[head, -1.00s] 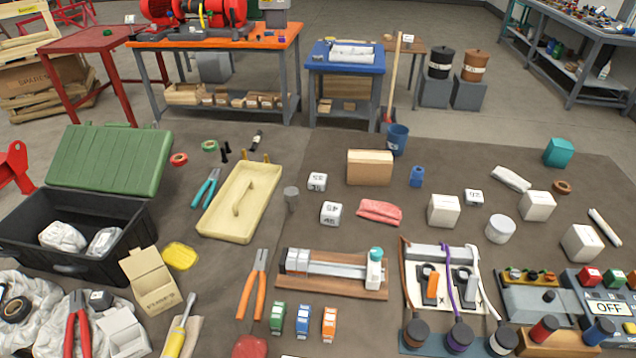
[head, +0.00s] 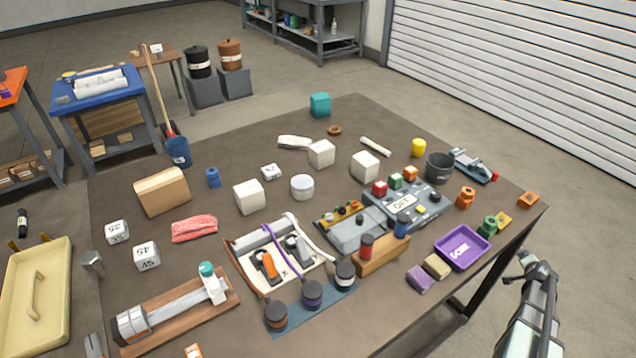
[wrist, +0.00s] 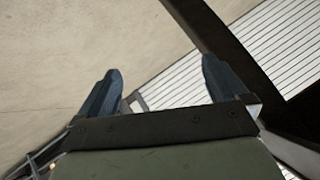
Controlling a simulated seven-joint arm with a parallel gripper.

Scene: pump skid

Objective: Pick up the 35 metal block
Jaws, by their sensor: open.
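Small white-grey numbered blocks lie at the left of the brown table. The one that seems to read 35 (head: 117,232) sits behind another marked 45 (head: 146,255), a small gap apart. A smaller numbered block (head: 271,172) lies farther right; its print is hard to read. My gripper (wrist: 161,68) is open and empty in the wrist view, its two dark fingers well apart. No block shows in that view. In the head view my arm is at the lower right, beyond the table's right edge, far from the 35 block.
A pink cloth (head: 194,228) and a tan box (head: 162,191) lie near the 35 block. A wooden fixture (head: 180,305) stands in front, with a cream tray (head: 35,295) to the left. Switch panels and a purple tray (head: 462,247) crowd the table between my arm and the blocks.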

